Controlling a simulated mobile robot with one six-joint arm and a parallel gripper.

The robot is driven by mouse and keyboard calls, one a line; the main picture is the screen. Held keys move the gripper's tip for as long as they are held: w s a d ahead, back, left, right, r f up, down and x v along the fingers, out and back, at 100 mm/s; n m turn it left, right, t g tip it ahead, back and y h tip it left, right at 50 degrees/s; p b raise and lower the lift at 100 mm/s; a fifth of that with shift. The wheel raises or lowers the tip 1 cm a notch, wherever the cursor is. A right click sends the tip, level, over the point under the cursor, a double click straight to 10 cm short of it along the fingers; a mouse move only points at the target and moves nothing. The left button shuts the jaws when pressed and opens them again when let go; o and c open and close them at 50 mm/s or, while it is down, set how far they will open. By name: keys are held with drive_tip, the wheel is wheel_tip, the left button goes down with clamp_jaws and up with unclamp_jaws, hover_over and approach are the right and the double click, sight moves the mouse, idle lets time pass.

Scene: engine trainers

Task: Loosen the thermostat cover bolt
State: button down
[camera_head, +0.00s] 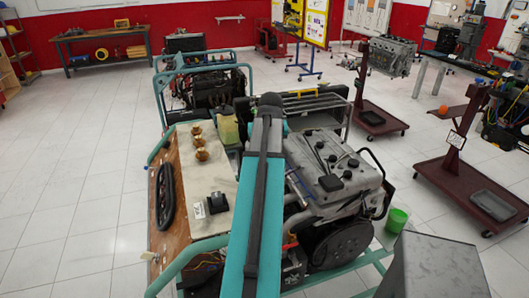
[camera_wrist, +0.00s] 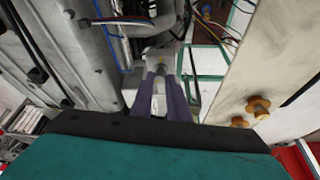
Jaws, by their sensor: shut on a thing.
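The grey engine (camera_head: 335,172) stands in a teal frame in the head view, and its side also shows at the left of the wrist view (camera_wrist: 65,45). My gripper (camera_wrist: 160,74) points down into the gap between the engine and a pale panel. Its two purple fingers are close together, shut on a small pale piece with a yellowish spot (camera_wrist: 159,69), which looks like the thermostat cover bolt. The piece is too small to make out surely, and the fingers hide part of it. In the head view my teal arm hides the gripper.
The pale control panel (camera_head: 225,180) with brass-coloured knobs (camera_head: 201,155) stands left of my arm. Hoses and wires (camera_wrist: 205,14) run near the fingers. A green bucket (camera_head: 397,220) stands on the floor at right. Open tiled floor lies at left.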

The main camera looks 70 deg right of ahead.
drive_tip(key=n, duration=0.2)
drive_tip(key=n+t+y, duration=0.1)
drive_tip(key=n, duration=0.1)
drive_tip(key=shift+s+d+b, duration=0.2)
drive_tip(key=shift+b, duration=0.15)
drive_tip(key=n+y+b, duration=0.1)
drive_tip(key=n, duration=0.2)
drive_tip(key=shift+s+d+t, duration=0.1)
drive_tip(key=shift+d+t, duration=0.05)
drive_tip(key=shift+t, duration=0.25)
drive_tip(key=n+y+b, duration=0.1)
drive_tip(key=n, duration=0.3)
drive_tip(key=shift+d, duration=0.15)
drive_tip(key=shift+n+y+b, duration=0.5)
drive_tip(key=shift+n+y, duration=0.3)
drive_tip(key=shift+n, duration=0.7)
drive_tip(key=c, duration=1.7)
unclamp_jaws()
drive_tip(key=shift+r, duration=0.1)
